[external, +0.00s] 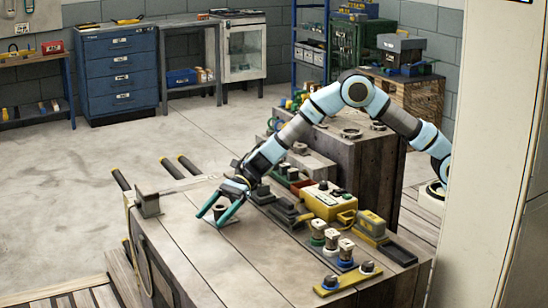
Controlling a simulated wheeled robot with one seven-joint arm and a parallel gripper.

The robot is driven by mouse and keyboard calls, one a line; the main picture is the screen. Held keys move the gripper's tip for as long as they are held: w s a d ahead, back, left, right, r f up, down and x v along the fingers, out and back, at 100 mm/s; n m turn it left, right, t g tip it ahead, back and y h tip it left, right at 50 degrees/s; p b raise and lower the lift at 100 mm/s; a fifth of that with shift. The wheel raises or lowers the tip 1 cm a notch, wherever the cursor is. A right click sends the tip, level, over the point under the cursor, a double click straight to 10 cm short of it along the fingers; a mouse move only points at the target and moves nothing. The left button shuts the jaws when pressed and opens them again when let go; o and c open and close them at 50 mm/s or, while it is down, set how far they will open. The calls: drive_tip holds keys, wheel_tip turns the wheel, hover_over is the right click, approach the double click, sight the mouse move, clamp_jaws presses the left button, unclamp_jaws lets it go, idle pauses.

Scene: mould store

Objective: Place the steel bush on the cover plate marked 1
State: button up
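My gripper (211,220) is low over the wooden bench top (180,240), its two teal fingers spread apart. A small dark round piece (219,210), possibly the steel bush, shows between the fingers. I cannot tell whether either finger touches it. No cover plate with a readable 1 shows.
On the bench's right side are a yellow control box (328,200), several capped posts (331,240), a yellow-and-grey block (371,224) and dark stepped blocks (283,210). A metal bracket (147,204) stands at the left edge. The bench's middle front is clear.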

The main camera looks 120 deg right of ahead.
drive_tip(key=shift+r, duration=0.1)
drive_tip(key=shift+r+p, duration=0.2)
drive_tip(key=shift+p, duration=0.15)
drive_tip(key=b+v, duration=0.1)
drive_tip(key=v, duration=1.1)
drive_tip(key=s+a+r+m+g+h+p, duration=0.1)
drive_tip(key=s+a+r+m+h+p, duration=0.35)
drive_tip(key=m, duration=0.65)
drive_tip(key=s+a+r+m+g+h+p, duration=0.25)
drive_tip(key=r+m+p, duration=0.35)
drive_tip(key=m, duration=0.5)
drive_tip(key=s+a+m+g+p, duration=0.2)
drive_tip(key=s+a+m, duration=0.3)
drive_tip(key=s, duration=0.3)
drive_tip(key=s+a+r+m+g+y+p, duration=0.1)
drive_tip(key=s+a+m+g+p, duration=0.2)
drive_tip(key=s+m, duration=0.5)
drive_tip(key=s+a+m+g+p, duration=0.2)
drive_tip(key=s+a+m+p, duration=0.2)
drive_tip(key=s, duration=0.5)
drive_tip(key=a+m, duration=0.2)
drive_tip(key=a, duration=0.1)
drive_tip(key=shift+r+m, duration=0.15)
drive_tip(key=shift+m, duration=0.15)
drive_tip(key=shift+s+g, duration=0.1)
drive_tip(key=shift+g, duration=0.15)
